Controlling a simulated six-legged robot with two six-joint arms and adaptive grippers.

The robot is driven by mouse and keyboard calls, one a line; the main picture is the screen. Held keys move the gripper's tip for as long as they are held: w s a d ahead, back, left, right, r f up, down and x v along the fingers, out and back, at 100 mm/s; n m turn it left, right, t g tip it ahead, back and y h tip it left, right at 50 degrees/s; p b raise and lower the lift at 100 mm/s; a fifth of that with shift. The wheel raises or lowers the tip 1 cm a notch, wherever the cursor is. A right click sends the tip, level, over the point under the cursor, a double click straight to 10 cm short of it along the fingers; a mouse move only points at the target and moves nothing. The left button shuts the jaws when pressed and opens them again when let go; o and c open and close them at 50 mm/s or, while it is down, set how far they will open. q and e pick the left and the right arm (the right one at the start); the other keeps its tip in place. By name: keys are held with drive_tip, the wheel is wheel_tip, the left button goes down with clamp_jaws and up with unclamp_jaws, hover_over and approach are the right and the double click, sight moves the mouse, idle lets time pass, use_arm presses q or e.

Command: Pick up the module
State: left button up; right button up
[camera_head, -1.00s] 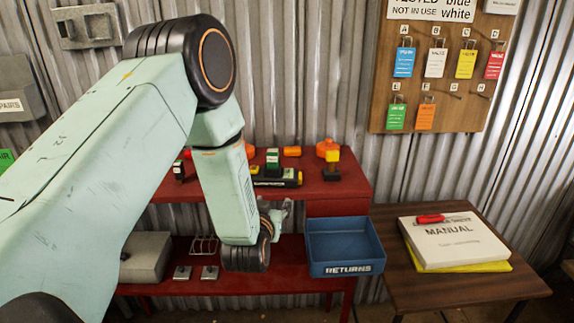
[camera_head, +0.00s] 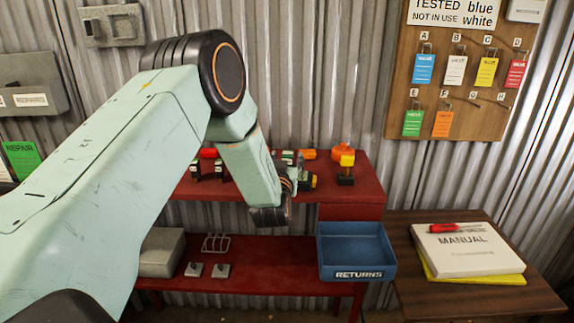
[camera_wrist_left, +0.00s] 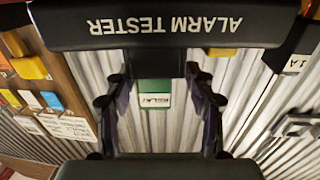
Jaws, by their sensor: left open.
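In the left wrist view, which is upside down, a green module (camera_wrist_left: 154,94) with a white label sits against a black box lettered ALARM TESTER (camera_wrist_left: 160,25). My left gripper (camera_wrist_left: 158,103) is open, with one finger on each side of the module. I cannot tell whether either finger touches it. Only a sliver of the green module (camera_head: 288,155) shows there, and the tester is largely hidden. My right gripper is not in view.
A yellow-and-black item (camera_head: 346,168) and an orange one (camera_head: 341,150) stand right of the gripper on the red shelf (camera_head: 362,192). A blue RETURNS bin (camera_head: 357,274) is lower right, beside a wooden table (camera_head: 420,300) with a manual (camera_head: 465,250). A tag board (camera_head: 455,100) hangs behind.

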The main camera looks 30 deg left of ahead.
use_arm(q)
drive_tip(key=shift+w+d, duration=0.1)
drive_tip(key=shift+w, duration=0.2)
drive_tip(key=shift+s+d+r, duration=0.15)
drive_tip(key=shift+d+r, duration=0.05)
drive_tip(key=shift+d, duration=0.05)
drive_tip(key=shift+s, duration=0.1)
drive_tip(key=shift+c, duration=0.2)
drive_tip(key=shift+a+f, duration=0.1)
drive_tip(key=shift+a, duration=0.2)
drive_tip(key=c, duration=0.3)
drive_tip(key=shift+w+d, duration=0.2)
drive_tip(key=c, duration=0.5)
drive_tip(key=shift+s, duration=0.15)
drive_tip(key=shift+c, duration=1.2)
drive_tip(key=shift+a, duration=0.1)
clamp_jaws()
